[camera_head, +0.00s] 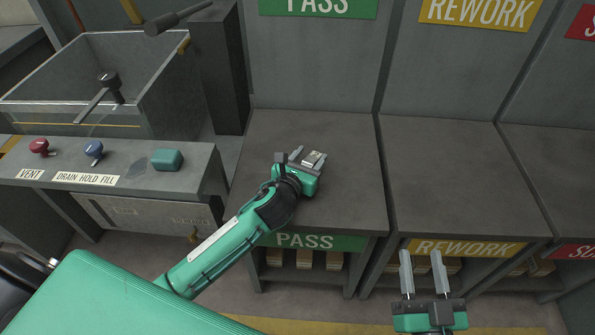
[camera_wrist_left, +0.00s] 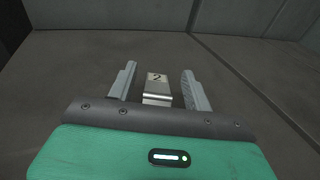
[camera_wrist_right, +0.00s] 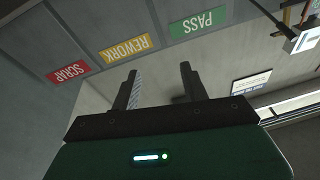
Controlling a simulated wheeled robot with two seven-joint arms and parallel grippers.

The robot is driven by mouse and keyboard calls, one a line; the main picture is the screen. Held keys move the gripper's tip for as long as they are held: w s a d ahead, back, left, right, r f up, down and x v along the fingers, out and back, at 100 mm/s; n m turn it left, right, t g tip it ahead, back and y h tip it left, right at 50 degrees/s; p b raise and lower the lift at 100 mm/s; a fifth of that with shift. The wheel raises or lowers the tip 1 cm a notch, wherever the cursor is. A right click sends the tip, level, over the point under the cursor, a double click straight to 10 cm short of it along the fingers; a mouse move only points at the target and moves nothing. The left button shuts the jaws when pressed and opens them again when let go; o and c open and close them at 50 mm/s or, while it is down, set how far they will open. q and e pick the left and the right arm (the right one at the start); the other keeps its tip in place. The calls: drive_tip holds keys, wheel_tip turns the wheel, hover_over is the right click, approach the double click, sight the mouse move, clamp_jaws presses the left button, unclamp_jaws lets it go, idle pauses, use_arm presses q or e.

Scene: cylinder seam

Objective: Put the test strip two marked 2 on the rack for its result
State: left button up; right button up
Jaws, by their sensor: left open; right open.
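The test strip marked 2 (camera_wrist_left: 157,88) is a small metal piece with a pale label, lying on the grey top of the PASS rack (camera_head: 345,205). It also shows in the head view (camera_head: 312,158). My left gripper (camera_wrist_left: 158,82) is open, with one finger on each side of the strip and a visible gap to both. In the head view my left gripper (camera_head: 306,156) is low over the PASS top. My right gripper (camera_head: 423,260) is open and empty in front of the REWORK rack (camera_head: 450,170); its fingers (camera_wrist_right: 158,82) show nothing between them.
A third rack (camera_head: 555,165) is at the right. The REWORK top is bare.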

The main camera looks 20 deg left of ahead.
use_arm(q)
drive_tip(key=s, duration=0.4)
drive_tip(key=s+a+r+p, duration=0.1)
drive_tip(key=s, duration=0.7)
drive_tip(key=shift+a+r+p, duration=0.2)
drive_tip(key=shift+p, duration=0.2)
use_arm(e)
drive_tip(key=s+a+f+g, duration=0.2)
drive_tip(key=f+g, duration=0.3)
drive_tip(key=f, duration=0.3)
drive_tip(key=shift+s+f, duration=0.3)
drive_tip(key=shift+s, duration=0.6)
use_arm(q)
drive_tip(key=shift+w, duration=0.1)
use_arm(e)
drive_tip(key=shift+a, duration=0.1)
